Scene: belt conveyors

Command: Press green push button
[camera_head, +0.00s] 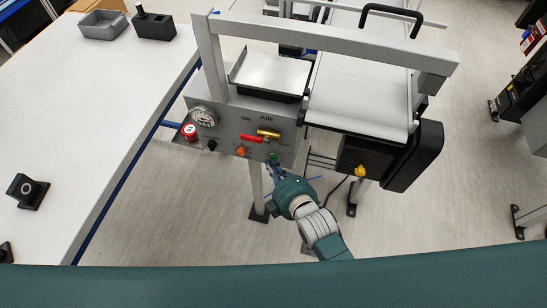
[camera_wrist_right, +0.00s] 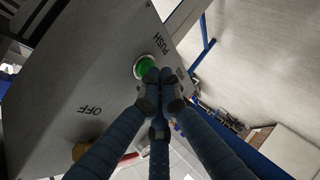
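The green push button (camera_wrist_right: 143,66) with a pale ring sits on a grey panel under the word PUSH in the right wrist view. My right gripper (camera_wrist_right: 158,80) has its blue fingers drawn together, tips at the lower right edge of the button. Whether they touch it cannot be told. In the head view my right gripper (camera_head: 275,167) is at the lower right of the grey control panel (camera_head: 225,122), and a small green spot shows at its tips. Nothing is seen between the fingers. My left gripper is not in view.
The panel also bears a gauge (camera_head: 203,116), a red button (camera_head: 190,131), a black knob (camera_head: 212,145), an orange knob (camera_head: 241,151) and a red lever (camera_head: 251,138). A conveyor (camera_head: 361,95) stands to the right, a white table (camera_head: 95,120) to the left.

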